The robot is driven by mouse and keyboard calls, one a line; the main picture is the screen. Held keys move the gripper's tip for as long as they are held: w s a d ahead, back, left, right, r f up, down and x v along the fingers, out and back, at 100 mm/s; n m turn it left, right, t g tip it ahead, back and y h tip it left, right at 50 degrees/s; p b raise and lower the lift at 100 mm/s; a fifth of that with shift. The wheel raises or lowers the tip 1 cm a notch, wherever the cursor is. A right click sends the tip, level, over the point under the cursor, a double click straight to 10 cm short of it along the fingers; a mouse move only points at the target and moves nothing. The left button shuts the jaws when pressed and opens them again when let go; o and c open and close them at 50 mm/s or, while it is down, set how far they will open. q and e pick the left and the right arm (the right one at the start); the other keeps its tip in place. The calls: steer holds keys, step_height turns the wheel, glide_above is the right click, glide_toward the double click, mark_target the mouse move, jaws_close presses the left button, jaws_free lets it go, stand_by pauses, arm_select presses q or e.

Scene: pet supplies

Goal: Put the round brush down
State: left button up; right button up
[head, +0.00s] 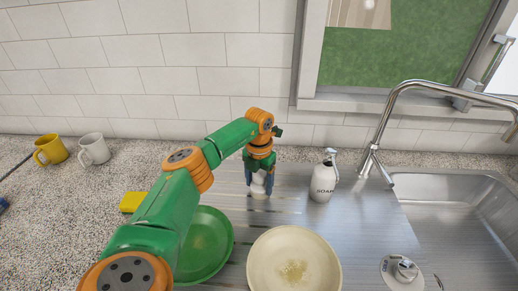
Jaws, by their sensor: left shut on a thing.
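My left gripper (259,177) points down over the metal draining board (310,226), to the left of the soap bottle. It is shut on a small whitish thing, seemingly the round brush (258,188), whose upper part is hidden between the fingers. The brush's lower end is at or just above the board; I cannot tell whether it touches. My right gripper is out of view.
A white soap bottle (323,180) stands right of the gripper. A cream plate (294,262) and a green plate (207,245) lie in front. A yellow sponge (131,202), yellow mug (50,150) and white mug (94,149) are left. The sink (455,215) and tap (385,120) are right.

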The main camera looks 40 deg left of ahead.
arm_select(q)
steer(key=o, duration=1.3)
steer(key=shift+r, duration=0.25)
step_height(320, 180, up, 12)
steer(key=shift+f+b, duration=0.1)
steer(key=shift+b, duration=0.35)
steer(key=shift+f, duration=0.1)
